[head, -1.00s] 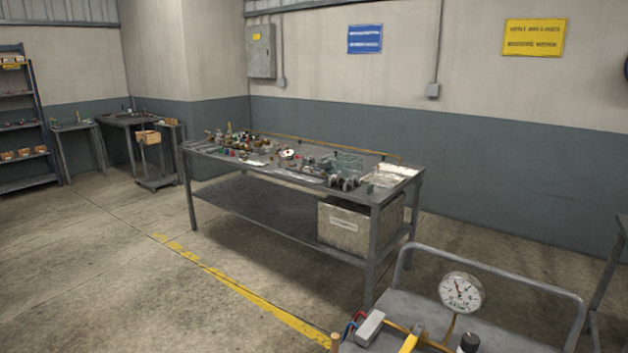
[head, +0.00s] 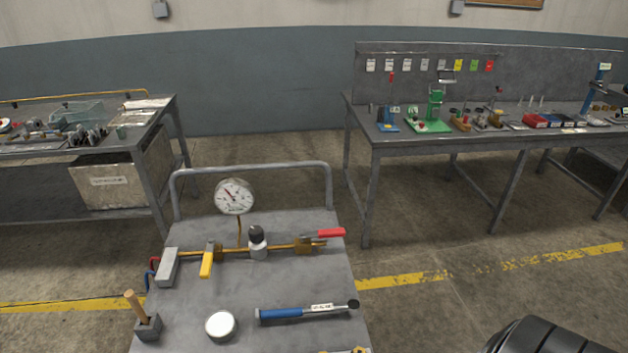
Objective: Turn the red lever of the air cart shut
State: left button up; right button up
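The air cart (head: 300,283) stands in front of me, a grey top with a raised rail at its back. A brass pipe runs across it. The red lever (head: 330,233) is at the pipe's right end and points right, roughly along the pipe. A yellow lever (head: 206,264) on the left part of the pipe points toward me, across the pipe. A round gauge (head: 235,196) stands above the pipe, with a black knob (head: 256,234) to its right.
On the cart lie a blue-handled tool (head: 305,312), a round white-topped item (head: 221,325) and a wooden-handled item in a block (head: 146,318). A workbench (head: 440,143) stands behind right, another table (head: 150,128) behind left. Floor right of the cart is clear.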

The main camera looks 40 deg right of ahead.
aim_at(340, 232)
jog(key=z, duration=1.25)
